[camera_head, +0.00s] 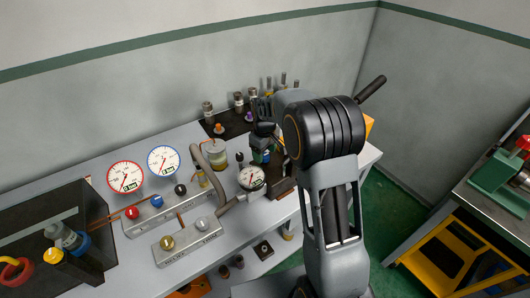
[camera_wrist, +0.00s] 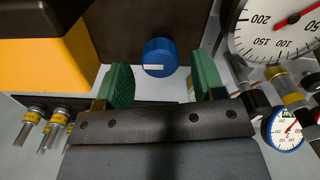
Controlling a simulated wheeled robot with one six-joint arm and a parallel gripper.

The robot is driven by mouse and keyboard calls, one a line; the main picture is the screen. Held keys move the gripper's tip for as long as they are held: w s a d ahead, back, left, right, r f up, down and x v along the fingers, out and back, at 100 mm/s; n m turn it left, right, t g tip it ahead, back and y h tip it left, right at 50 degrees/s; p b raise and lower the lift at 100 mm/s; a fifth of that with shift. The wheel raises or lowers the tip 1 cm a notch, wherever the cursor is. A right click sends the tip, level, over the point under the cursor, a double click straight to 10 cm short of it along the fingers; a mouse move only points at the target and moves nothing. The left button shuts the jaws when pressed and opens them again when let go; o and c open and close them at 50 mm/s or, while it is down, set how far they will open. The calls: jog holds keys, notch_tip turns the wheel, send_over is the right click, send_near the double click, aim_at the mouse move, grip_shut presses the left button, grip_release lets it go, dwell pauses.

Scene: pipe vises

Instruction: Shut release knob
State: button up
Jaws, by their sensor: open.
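A round blue knob (camera_wrist: 158,58) with a small white label shows in the wrist view, on or in front of a dark surface. The label is too small to read, so I cannot tell for sure that this is the release knob. My gripper (camera_wrist: 162,82) is open, with its green finger pads on either side of the line to the knob. The knob shows between and beyond the fingertips, and no contact is visible. In the head view my gripper (camera_head: 264,132) is at the back of the bench, partly hidden by my arm.
A large gauge (camera_wrist: 285,28) stands close at the right and a yellow block (camera_wrist: 45,55) at the left of the wrist view. In the head view, a small gauge (camera_head: 251,178), a bent grey pipe (camera_head: 208,160) and a valve block (camera_head: 188,243) crowd the bench.

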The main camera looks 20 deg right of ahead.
jog(key=shift+f, duration=0.4)
jog(key=c, duration=0.9)
